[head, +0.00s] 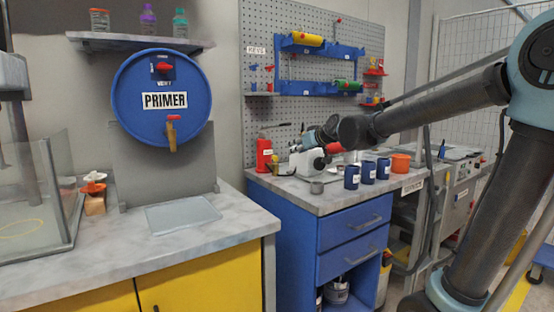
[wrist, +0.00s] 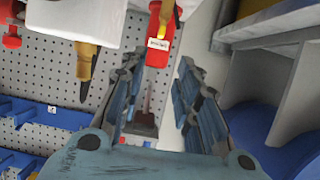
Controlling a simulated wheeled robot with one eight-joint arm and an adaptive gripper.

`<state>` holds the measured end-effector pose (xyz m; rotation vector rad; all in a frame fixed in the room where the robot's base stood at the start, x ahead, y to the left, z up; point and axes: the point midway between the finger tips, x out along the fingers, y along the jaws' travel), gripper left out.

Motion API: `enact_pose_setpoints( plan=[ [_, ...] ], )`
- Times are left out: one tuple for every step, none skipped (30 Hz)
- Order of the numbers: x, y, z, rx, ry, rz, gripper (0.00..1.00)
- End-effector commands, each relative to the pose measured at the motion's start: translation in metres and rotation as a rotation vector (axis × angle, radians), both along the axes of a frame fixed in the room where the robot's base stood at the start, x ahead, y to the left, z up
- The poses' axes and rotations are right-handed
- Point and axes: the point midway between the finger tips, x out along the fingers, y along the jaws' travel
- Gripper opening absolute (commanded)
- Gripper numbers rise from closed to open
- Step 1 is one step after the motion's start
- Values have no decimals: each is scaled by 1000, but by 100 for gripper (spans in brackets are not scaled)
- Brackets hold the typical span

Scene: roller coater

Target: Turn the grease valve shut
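No part is clearly readable as the grease valve. A red upright canister with a small pale label (head: 264,155) stands at the left of the blue bench. A red labelled body, apparently the same canister, also shows in the wrist view (wrist: 160,48), with a thin grey rod running from it. My gripper (wrist: 157,72) is open, with its two fingers either side of the line to this red body. The fingers look empty; I cannot tell whether they touch it. In the head view my gripper (head: 314,136) is small, above the white machine, its fingers unclear.
A white machine (head: 307,163), an amber bottle (head: 275,166), a metal cup (head: 317,187) and several blue cups (head: 352,177) crowd the bench. A pegboard (head: 270,60) with a blue rack stands behind. The primer drum (head: 140,85) is left, above a mostly clear counter.

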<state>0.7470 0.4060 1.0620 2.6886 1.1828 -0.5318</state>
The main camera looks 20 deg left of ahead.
Motion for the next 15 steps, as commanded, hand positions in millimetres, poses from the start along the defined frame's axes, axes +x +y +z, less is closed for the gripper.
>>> enact_pose_setpoints(
  plan=[
    [3, 3, -2, 0, 0, 0, 30],
    [4, 4, -3, -1, 1, 0, 30],
    [7, 7, -4, 0, 1, 0, 30],
    [9, 10, -5, 0, 1, 0, 30],
    [11, 12, -7, 0, 1, 0, 30],
    [14, 15, -9, 0, 1, 0, 30],
    [17, 17, -11, 0, 1, 0, 30],
    [19, 20, -12, -1, 1, 0, 30],
    [22, 23, -14, -1, 1, 0, 30],
    [24, 26, -15, -1, 1, 0, 30],
    [27, 28, -16, -1, 1, 0, 30],
    [29, 31, -18, -1, 2, 0, 30],
    [32, 34, -20, -1, 2, 0, 30],
    [34, 36, -21, 0, 3, -1, 30],
    [37, 40, -23, 0, 3, -1, 30]
  ],
)
